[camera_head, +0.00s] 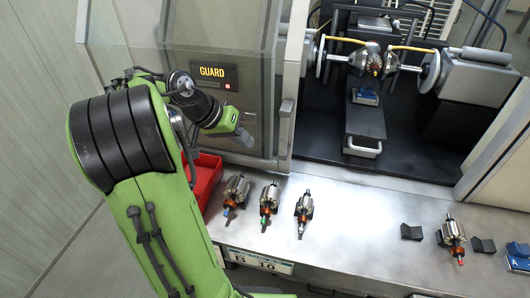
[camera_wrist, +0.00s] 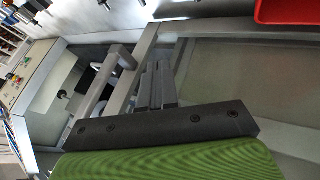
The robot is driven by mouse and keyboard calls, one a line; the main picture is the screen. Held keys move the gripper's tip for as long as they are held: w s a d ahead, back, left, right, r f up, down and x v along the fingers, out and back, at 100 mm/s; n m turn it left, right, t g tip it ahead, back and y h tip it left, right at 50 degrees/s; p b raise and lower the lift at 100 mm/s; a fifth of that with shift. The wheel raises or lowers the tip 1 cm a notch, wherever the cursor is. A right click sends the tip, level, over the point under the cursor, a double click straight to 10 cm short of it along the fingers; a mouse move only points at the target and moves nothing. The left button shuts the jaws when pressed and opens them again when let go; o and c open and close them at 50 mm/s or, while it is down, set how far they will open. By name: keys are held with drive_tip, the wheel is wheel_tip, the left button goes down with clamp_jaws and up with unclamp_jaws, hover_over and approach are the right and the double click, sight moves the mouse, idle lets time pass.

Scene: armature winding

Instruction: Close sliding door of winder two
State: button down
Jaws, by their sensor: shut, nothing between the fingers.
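The winder's sliding door (camera_head: 262,110) is a clear panel in a grey frame, standing to the left of the wide-open winder opening. Its upright handle (camera_head: 286,108) is on the frame's right edge. In the wrist view the handle (camera_wrist: 103,82) is a grey bar to the left of my fingers, and the clear door panel (camera_wrist: 225,75) lies to their right. My gripper (camera_head: 243,137) is in front of the door, left of the handle. Its fingers (camera_wrist: 157,80) are shut and empty. I cannot tell whether they touch the door frame.
A yellow-lettered GUARD panel (camera_head: 207,73) is behind my arm. A red bin (camera_head: 206,180) sits below my gripper. Several armatures (camera_head: 269,198) lie on the steel bench (camera_head: 350,232). Inside the opening, an armature (camera_head: 372,58) is mounted between two discs.

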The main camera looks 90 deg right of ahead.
drive_tip(key=s+f+b, duration=0.1)
drive_tip(key=s+f, duration=0.2)
drive_tip(key=s, duration=0.3)
